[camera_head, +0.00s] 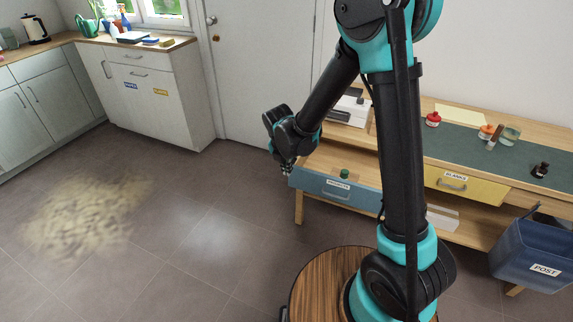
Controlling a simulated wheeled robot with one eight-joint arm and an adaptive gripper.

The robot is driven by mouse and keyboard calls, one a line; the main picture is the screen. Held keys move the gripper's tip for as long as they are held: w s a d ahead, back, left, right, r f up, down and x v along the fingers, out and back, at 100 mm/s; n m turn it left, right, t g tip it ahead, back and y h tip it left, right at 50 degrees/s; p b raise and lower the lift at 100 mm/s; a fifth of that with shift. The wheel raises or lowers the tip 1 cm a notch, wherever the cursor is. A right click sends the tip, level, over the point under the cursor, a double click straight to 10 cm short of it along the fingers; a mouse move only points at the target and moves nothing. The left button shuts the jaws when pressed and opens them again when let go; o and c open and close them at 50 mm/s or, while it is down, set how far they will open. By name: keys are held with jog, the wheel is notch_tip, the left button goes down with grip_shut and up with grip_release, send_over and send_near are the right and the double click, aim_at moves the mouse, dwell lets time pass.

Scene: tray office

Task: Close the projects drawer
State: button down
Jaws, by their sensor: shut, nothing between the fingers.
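The projects drawer (318,187) has a blue front with a white PROJECTS label and a grey handle. It stands pulled out from the wooden desk, with its open inside visible behind the front. A small green-topped item (345,174) is in it. My gripper (287,169) is shut and empty, pointing down by the left end of the drawer front. I cannot tell whether it touches the drawer. My arm hides the right end of the drawer.
A yellow drawer (466,189) labelled BLANKS is to the right. Bottles stand on the green desk mat (465,145). A blue POST bin (535,250) is at the lower right. A closed white door (255,70) is behind. The tiled floor (190,210) at left is clear, with a beige patch.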

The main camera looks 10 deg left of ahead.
aim_at(293, 170)
jog(key=shift+w+d+f, duration=0.3)
jog(key=shift+w+f, duration=0.45)
jog(key=shift+w, duration=0.05)
jog(key=shift+w+d+f, duration=0.25)
jog(key=shift+w+f, duration=0.55)
jog(key=shift+w, duration=0.05)
jog(key=shift+w+d+f, duration=0.3)
jog(key=shift+w+f, duration=0.45)
jog(key=shift+w, duration=0.05)
jog(key=w+d, duration=0.3)
jog(key=w, duration=0.6)
jog(key=w+d, duration=0.3)
jog(key=w, duration=0.6)
jog(key=shift+w, duration=0.4)
